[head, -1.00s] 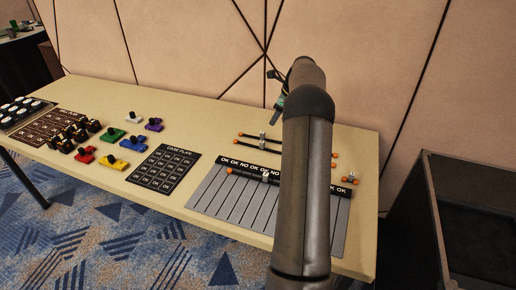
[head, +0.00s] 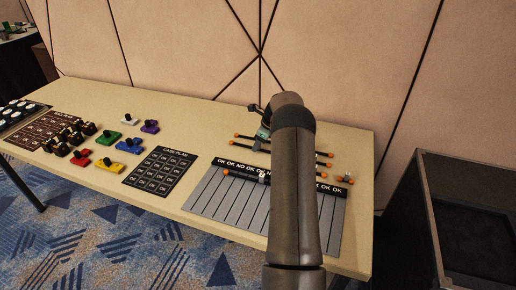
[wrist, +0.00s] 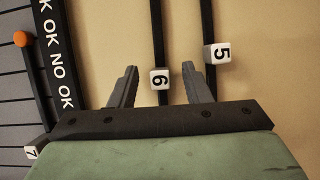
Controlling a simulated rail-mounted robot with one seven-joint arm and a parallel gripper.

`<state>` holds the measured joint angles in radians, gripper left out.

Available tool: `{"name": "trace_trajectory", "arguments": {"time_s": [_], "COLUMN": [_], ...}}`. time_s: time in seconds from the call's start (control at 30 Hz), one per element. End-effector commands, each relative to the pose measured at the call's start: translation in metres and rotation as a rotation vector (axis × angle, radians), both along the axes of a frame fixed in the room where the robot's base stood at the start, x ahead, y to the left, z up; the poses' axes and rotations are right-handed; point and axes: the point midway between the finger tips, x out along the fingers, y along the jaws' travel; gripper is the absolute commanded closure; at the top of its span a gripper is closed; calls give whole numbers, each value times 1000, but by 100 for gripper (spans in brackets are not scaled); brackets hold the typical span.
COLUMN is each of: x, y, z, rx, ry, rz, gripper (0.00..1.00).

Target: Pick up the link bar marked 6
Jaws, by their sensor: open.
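The link bar marked 6 (wrist: 157,30) is a dark bar with a white number block (wrist: 160,79). In the wrist view it runs up and down between my two fingers. My gripper (wrist: 159,69) is open, with one finger on each side of the bar, and the block sits between them. I cannot tell how far above the bar the fingertips are. The bar's lower part is hidden behind my gripper body. In the head view my gripper (head: 264,132) is over the dark bars at the back of the table, largely hidden by my arm.
A bar marked 5 (wrist: 207,20) lies close to the right finger. A block marked 7 (wrist: 31,152) is at lower left, by the striped grey mat (head: 205,193). Coloured pieces and a case plan card (head: 160,172) lie to the left. A black case (head: 470,225) stands right.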

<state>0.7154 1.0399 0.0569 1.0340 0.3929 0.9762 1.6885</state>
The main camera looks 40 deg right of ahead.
Motion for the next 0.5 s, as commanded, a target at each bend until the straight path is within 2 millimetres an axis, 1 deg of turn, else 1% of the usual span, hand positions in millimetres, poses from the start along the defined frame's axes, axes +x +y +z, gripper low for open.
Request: {"name": "trace_trajectory", "arguments": {"time_s": [0.03,0.1,0.27,0.3,0.37,0.4,0.43,0.5], "x": [2,3,3,3,3,3,3,3], "y": [1,2,1,1,1,1,1,1], "z": [-5,-7,-7,-7,-7,-7,-7,-7], "rx": [0,-1,-2,-1,-1,-1,-1,-1], "ry": [0,0,-1,-1,0,0,-1,0], "rz": [0,0,0,1,0,0,1,0], "gripper": [56,56,56,68,84,95,100,100]}}
